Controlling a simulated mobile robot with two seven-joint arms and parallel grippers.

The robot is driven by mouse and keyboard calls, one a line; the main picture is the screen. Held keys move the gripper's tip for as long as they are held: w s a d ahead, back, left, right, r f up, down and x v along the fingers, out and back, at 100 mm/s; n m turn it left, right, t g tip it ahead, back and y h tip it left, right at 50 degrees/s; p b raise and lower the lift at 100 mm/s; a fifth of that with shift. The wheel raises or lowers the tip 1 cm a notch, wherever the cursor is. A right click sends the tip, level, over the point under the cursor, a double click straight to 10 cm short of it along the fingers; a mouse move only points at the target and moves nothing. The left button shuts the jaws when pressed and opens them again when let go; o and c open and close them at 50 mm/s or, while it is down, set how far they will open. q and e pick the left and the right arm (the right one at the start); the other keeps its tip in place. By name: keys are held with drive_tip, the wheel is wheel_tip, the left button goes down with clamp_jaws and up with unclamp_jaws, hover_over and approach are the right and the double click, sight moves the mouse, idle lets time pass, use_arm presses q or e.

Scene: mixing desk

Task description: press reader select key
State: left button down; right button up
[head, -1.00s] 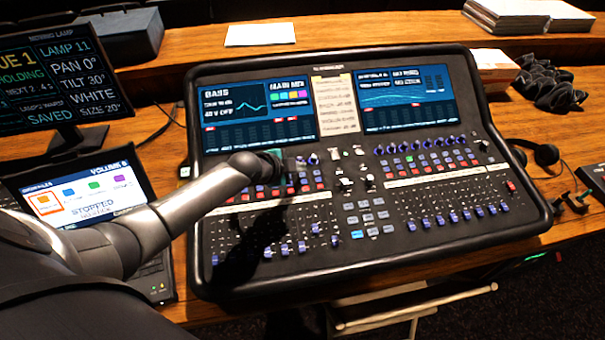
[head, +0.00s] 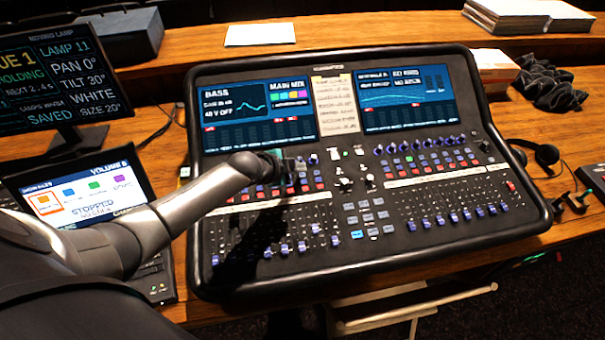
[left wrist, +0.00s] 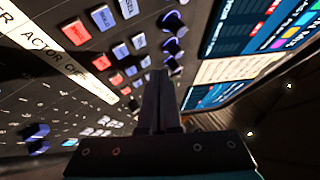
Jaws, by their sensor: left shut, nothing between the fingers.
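The mixing desk (head: 355,240) stands on the wooden counter, with rows of small blue, red and white keys, knobs and faders below two screens. My left gripper (head: 288,166) is over the upper left key rows, just below the left screen. In the left wrist view its two fingers (left wrist: 160,90) are together and empty, pointing toward the panel. A red key (left wrist: 76,32) and a pale blue key (left wrist: 103,17) sit left of the fingers, above a white label strip (left wrist: 92,82). I cannot pick out the reader select key. Contact with the panel cannot be told.
A tablet-like console (head: 95,195) and a dark monitor (head: 45,75) stand at the left. Headphones (head: 545,155) and a dark cloth heap (head: 548,85) lie at the right. A white sheet (head: 260,34) lies behind the desk.

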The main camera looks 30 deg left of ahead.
use_arm(q)
drive_tip(key=shift+f, duration=0.15)
drive_tip(key=shift+f+b, duration=0.3)
drive_tip(key=shift+b, duration=0.1)
drive_tip(key=shift+f+b, duration=0.35)
idle(0.4)
idle(0.4)
drive_tip(key=shift+r+p, duration=0.75)
drive_tip(key=shift+p, duration=0.1)
drive_tip(key=r+p, duration=0.5)
drive_tip(key=shift+s+d+r, duration=0.1)
drive_tip(key=shift+s+d, duration=0.05)
drive_tip(key=shift+s, duration=0.1)
